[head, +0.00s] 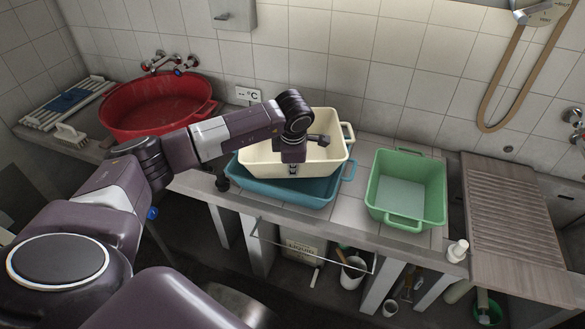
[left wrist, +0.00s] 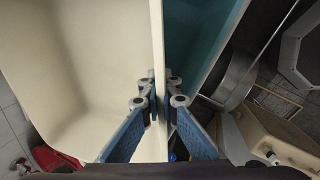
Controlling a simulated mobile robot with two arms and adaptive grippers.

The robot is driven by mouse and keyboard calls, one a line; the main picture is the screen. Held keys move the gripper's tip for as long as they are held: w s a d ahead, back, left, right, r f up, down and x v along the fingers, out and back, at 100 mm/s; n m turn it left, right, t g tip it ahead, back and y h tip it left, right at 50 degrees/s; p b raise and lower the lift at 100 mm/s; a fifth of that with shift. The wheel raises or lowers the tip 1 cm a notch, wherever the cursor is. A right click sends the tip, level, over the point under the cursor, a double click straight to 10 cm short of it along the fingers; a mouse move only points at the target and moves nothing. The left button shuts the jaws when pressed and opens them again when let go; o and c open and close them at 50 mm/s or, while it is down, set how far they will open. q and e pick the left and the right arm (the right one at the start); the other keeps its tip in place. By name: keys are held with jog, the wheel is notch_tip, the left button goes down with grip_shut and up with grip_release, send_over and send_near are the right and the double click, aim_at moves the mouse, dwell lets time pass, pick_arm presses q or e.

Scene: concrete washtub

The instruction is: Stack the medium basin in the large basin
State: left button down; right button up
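A cream rectangular basin (head: 325,152) is over the teal basin (head: 300,190), set toward its back right. The teal rim shows along the front and left. I cannot tell whether the cream basin rests inside it or hangs just above. My left gripper (head: 292,168) is at the cream basin's near wall. In the left wrist view the fingers (left wrist: 160,88) close on both sides of the cream wall (left wrist: 60,70), with the teal basin (left wrist: 195,35) beyond. A green basin (head: 432,185) stands apart at the right. My right gripper is not in view.
A red round tub (head: 150,105), a brush (head: 70,134) and a white rack (head: 65,103) are at the left. A wooden washboard (head: 515,220) and a small white bottle (head: 457,250) are at the right. Tiled counter is free between the teal and green basins.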

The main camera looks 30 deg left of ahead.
pick_arm(q)
jog(key=shift+f, duration=0.35)
jog(key=c, duration=2.2)
grip_release()
jog(key=shift+o, duration=0.2)
jog(key=shift+r, duration=0.5)
jog(key=b+v, duration=0.2)
jog(key=v, duration=1)
jog(key=shift+b, duration=0.35)
jog(key=shift+r, duration=0.1)
